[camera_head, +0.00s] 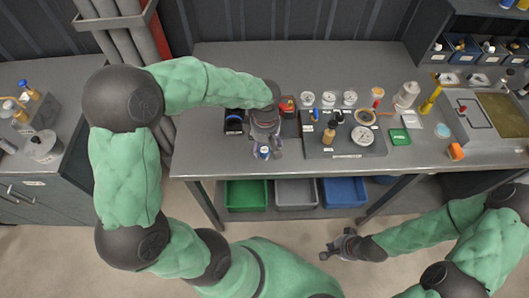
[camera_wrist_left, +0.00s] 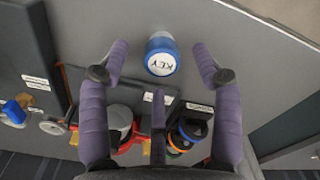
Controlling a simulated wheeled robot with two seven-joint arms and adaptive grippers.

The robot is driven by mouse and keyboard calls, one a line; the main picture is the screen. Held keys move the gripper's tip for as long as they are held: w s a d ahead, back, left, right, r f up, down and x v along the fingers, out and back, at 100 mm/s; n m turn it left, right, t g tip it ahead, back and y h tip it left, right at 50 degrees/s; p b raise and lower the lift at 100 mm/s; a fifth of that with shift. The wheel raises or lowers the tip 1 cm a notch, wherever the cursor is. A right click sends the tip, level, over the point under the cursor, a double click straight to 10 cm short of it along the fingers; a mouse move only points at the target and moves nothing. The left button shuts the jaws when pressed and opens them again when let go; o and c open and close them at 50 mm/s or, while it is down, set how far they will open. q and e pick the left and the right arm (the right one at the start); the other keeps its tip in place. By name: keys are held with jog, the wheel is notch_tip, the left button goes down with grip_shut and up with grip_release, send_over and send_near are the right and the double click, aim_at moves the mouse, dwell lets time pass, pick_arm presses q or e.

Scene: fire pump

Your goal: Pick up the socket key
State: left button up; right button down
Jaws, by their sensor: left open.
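The socket key (camera_wrist_left: 161,54) is a short round blue piece with a white top lettered KEY. It stands on the grey bench near the front edge. In the head view the key (camera_head: 262,152) shows at the tip of my left gripper (camera_head: 265,148). In the left wrist view my left gripper (camera_wrist_left: 160,62) is open, with one purple finger on each side of the key. Gaps show between the fingers and the key, so it is not held. My right gripper (camera_head: 333,248) is low in front of the bench, away from the key; its jaw opening is unclear.
A dark tray (camera_head: 343,147) with gauges and brass parts lies right of the key. A red item (camera_head: 287,106) and a dark item with a blue ring (camera_head: 234,122) stand behind it. Green (camera_head: 246,195), grey (camera_head: 296,193) and blue (camera_head: 344,192) bins sit under the bench.

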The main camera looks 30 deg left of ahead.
aim_at(265, 150)
pick_arm(q)
notch_tip(265, 150, down, 4)
jog(key=shift+f+b, duration=0.2)
jog(key=shift+b, duration=0.4)
jog(key=c, duration=1.3)
jog(key=shift+o, duration=0.2)
jog(key=shift+r, duration=0.1)
